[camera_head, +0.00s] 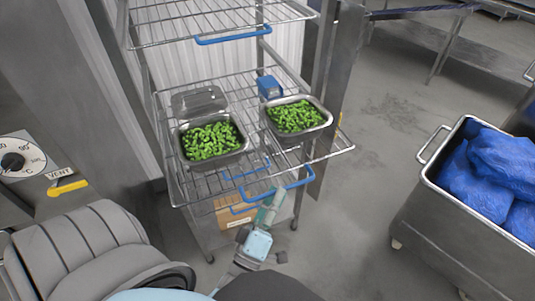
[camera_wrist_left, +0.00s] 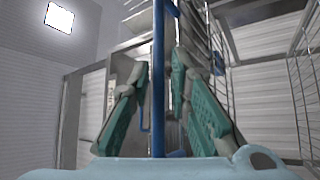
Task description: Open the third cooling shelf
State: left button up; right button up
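The wire cooling rack (camera_head: 150,75) stands left of centre in the head view. Its upper shelf (camera_head: 185,27) has a blue handle (camera_head: 240,37). A lower wire shelf (camera_head: 325,151) bears two metal pans of green vegetables and has a blue handle (camera_head: 293,186) at its front. More blue bars show below and through the wires. My left gripper (camera_head: 271,198) is at the handle below the pans. In the left wrist view, its teal fingers (camera_wrist_left: 159,68) stand apart on both sides of a blue bar (camera_wrist_left: 158,100), with gaps. Which shelf this bar belongs to is unclear. My right gripper is out of view.
The left pan (camera_head: 240,154) and right pan (camera_head: 324,121) sit near the shelf front. A cardboard box (camera_head: 228,219) is low in the rack. A metal cart (camera_head: 440,210) with blue bags stands right. Floor between rack and cart is clear.

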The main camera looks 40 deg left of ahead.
pick_arm(q)
jog(key=v, duration=0.9)
jog(key=shift+s, duration=0.25)
jog(key=shift+f, duration=0.1)
